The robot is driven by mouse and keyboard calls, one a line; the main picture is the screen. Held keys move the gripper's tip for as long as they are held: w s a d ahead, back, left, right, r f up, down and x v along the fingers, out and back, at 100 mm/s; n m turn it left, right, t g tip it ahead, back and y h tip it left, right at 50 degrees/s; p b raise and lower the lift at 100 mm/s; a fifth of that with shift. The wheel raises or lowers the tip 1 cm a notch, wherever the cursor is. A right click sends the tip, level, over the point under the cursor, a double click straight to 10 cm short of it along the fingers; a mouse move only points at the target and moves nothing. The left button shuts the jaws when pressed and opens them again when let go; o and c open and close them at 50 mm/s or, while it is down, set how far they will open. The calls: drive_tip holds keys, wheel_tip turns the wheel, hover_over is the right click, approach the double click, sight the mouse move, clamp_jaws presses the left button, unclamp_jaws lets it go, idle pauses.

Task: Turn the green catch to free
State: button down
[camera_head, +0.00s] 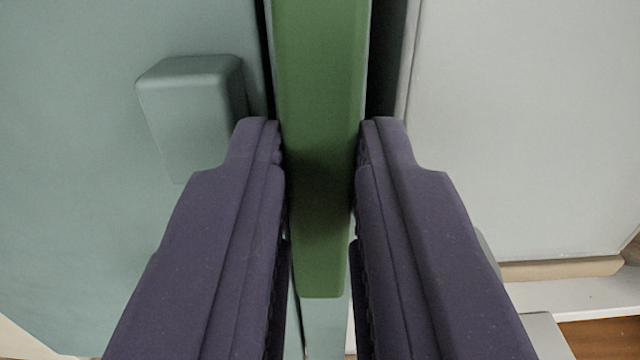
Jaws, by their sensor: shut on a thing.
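The green catch (321,90) is a long bar running down from the top edge in the middle of the view. My gripper (321,150) is shut on the catch, with one dark purple finger at each side of it. The lower end of the catch shows between the fingers. Its upper end is out of the frame, so how it is mounted cannot be seen.
A pale teal panel (80,200) fills the left, with a raised teal block (190,110) close to my left finger. A light grey panel (530,120) fills the right. A tan edge strip (560,269) and brown wooden surface (605,338) show at lower right.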

drive_tip(key=shift+f, duration=0.1)
idle(0.3)
drive_tip(key=c, duration=1)
unclamp_jaws()
drive_tip(key=shift+c, duration=0.2)
drive_tip(key=s+b, duration=0.1)
drive_tip(key=s, duration=0.6)
drive_tip(key=shift+s+b, duration=0.35)
drive_tip(key=shift+s, duration=0.05)
wheel_tip(320, 180, down, 30)
drive_tip(key=g+b, duration=0.2)
drive_tip(key=b, duration=2.1)
drive_tip(key=shift+w+d+r+g, duration=0.2)
drive_tip(key=shift+d+g, duration=0.1)
